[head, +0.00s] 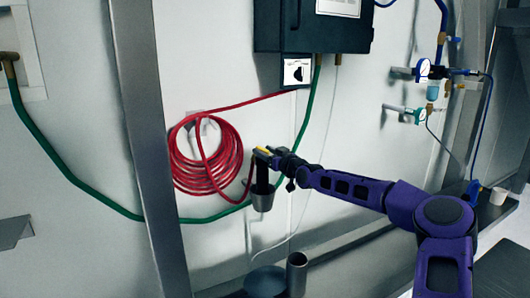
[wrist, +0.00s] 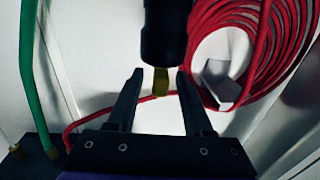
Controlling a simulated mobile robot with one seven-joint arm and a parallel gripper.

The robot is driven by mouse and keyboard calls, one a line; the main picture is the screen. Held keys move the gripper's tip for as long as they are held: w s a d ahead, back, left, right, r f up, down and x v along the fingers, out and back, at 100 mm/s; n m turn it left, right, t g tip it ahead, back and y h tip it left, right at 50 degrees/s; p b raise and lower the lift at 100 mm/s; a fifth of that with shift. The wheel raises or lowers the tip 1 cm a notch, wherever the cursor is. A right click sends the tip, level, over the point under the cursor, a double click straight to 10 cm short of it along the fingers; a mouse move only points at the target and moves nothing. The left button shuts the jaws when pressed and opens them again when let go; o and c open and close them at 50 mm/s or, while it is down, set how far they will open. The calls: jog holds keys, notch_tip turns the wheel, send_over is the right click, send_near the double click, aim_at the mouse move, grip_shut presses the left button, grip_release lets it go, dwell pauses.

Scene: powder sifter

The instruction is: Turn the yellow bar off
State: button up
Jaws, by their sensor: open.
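The yellow bar (head: 262,150) is a small yellow piece at the top of a dark upright cylinder (head: 262,178) with a grey metal cup end (head: 262,201). In the wrist view the yellow bar (wrist: 161,84) sticks out of the black cylinder (wrist: 164,35) toward my gripper. My gripper (head: 272,153) is at the bar, coming from the right. In the wrist view my gripper (wrist: 160,77) is open, with one finger on each side of the bar's end. I see a gap on both sides, though contact on the right is hard to tell.
A coiled red hose (head: 205,160) hangs on the wall just left of the cylinder. A green hose (head: 75,180) runs behind. A dark box (head: 310,30) is mounted above. A metal post (head: 150,120) stands at the left. A metal tube (head: 297,274) stands below.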

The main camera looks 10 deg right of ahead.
grip_shut()
jog(key=shift+d+f+n+g+y+b, duration=0.1)
jog(key=shift+f+n+g+y+b, duration=0.2)
jog(key=shift+y+b, duration=0.5)
jog(key=n+y+b, duration=0.1)
jog(key=n+g+y+b, duration=0.1)
jog(key=b, duration=0.1)
jog(key=shift+w+d+r+g, duration=0.1)
jog(key=shift+w+r+g, duration=0.05)
jog(key=shift+g, duration=0.15)
jog(key=shift+y, duration=0.3)
jog(key=shift+d+r+n+g+y, duration=0.1)
jog(key=shift+r+n+g+y, duration=0.2)
jog(key=shift+n+g+y, duration=0.6)
jog(key=shift+w+n+g, duration=0.1)
jog(key=shift+n+g, duration=0.2)
jog(key=shift+f+n+g+y+p, duration=0.15)
jog(key=shift+n+g+y+p, duration=0.4)
jog(key=shift+p, duration=0.3)
